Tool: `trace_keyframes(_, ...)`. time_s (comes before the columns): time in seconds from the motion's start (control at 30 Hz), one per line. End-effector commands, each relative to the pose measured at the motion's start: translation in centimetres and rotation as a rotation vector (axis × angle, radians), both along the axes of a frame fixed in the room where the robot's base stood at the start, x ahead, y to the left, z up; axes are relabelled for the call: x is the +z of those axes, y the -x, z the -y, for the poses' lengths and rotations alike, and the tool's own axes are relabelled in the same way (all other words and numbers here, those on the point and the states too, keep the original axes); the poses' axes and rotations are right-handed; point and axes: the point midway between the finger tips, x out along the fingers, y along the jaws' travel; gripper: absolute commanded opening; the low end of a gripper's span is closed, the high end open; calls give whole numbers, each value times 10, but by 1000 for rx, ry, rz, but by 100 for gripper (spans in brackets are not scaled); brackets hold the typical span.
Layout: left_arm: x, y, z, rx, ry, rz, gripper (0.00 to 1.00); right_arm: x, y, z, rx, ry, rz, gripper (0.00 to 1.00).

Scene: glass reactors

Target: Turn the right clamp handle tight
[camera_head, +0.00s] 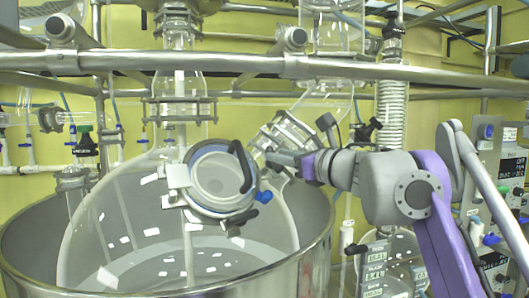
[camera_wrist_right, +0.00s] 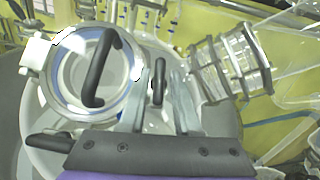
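The reactor's round port lid (camera_head: 222,178) has a white and blue ring and a black U-shaped handle (camera_head: 243,167). It also shows in the right wrist view (camera_wrist_right: 72,75). My right gripper (camera_head: 274,159) is at the lid's right edge. In the right wrist view my right gripper (camera_wrist_right: 166,75) is open, with its two grey fingers apart. A short black clamp handle (camera_wrist_right: 158,82) stands upright in the gap between them; contact cannot be told. Another black clamp handle (camera_wrist_right: 48,142) is at the lid's lower left in that view. My left gripper is out of view.
The big glass vessel (camera_head: 120,205) stands in a steel tub (camera_head: 318,240). A clamped glass neck (camera_head: 285,135) is close above my right gripper. A steel rail (camera_head: 350,69) crosses above. A control panel (camera_head: 505,165) is at the right.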

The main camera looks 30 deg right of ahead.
Motion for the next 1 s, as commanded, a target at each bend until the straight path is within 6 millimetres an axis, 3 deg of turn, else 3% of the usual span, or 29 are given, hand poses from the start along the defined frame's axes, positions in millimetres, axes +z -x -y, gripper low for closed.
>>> trace_keyframes(0.1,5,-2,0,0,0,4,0,2,-24,-4,3,-2,1,31)
trace_keyframes(0.3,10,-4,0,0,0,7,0,1,-50,-8,1,-1,1,31)
trace_keyframes(0.7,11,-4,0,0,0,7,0,0,-59,-9,-1,-2,0,31)
trace_keyframes(0.73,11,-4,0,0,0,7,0,0,-59,-9,-1,-2,0,29)
trace_keyframes(0.9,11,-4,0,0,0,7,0,0,-59,-9,-1,-2,0,0)
trace_keyframes(1.0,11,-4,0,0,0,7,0,0,-59,-9,-1,-2,0,0)
